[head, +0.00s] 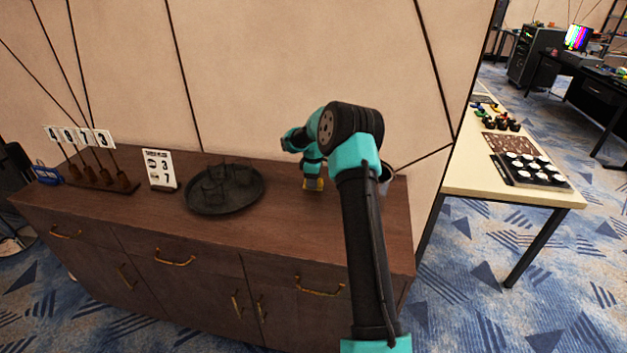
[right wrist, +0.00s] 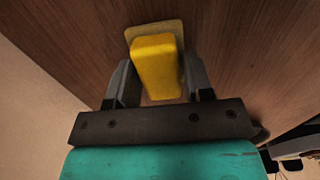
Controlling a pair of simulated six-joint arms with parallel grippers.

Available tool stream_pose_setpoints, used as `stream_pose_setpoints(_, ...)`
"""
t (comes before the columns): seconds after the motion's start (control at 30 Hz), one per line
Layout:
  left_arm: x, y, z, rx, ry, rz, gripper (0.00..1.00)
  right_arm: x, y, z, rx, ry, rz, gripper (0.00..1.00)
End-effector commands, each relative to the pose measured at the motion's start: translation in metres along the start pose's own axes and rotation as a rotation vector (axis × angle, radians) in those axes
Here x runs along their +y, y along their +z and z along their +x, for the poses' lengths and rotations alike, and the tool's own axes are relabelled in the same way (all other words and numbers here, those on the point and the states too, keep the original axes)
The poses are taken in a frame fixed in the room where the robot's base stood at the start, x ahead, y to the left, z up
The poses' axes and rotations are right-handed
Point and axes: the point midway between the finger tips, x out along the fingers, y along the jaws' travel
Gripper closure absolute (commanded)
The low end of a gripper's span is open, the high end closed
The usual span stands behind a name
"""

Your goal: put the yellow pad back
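The yellow pad (right wrist: 156,68) is a small block with rounded edges. In the right wrist view it shows between the two fingers of my right gripper (right wrist: 158,62), with a narrow gap visible beside it. The gripper looks open around it. A pale tan square (right wrist: 168,27) shows behind the pad, against the brown wood. In the head view my right gripper (head: 313,179) points down at the right end of the sideboard, with a bit of yellow at its tips. My left gripper is not in view.
A grey cup (head: 386,177) stands partly behind my right arm. Bare wood lies between the tray and gripper.

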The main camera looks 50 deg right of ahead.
Motion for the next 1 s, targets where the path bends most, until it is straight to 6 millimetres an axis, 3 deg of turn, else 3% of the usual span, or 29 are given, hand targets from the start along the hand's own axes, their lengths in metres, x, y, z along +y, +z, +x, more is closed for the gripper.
stream_pose_setpoints(0.17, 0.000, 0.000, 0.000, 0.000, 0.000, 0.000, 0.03, 0.000, 0.000, 0.000, 0.000, 0.000, 0.000, 0.37)
stream_pose_setpoints(0.57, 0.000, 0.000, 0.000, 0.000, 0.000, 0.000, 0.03, 0.000, 0.000, -0.008, 0.000, 0.000, 0.000, 0.37)
stream_pose_setpoints(0.77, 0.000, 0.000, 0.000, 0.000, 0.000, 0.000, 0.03, 0.001, 0.000, -0.036, 0.001, 0.003, 0.000, 0.37)
stream_pose_setpoints(1.0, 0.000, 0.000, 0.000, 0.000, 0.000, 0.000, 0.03, 0.000, 0.000, -0.081, 0.001, 0.003, 0.000, 0.37)
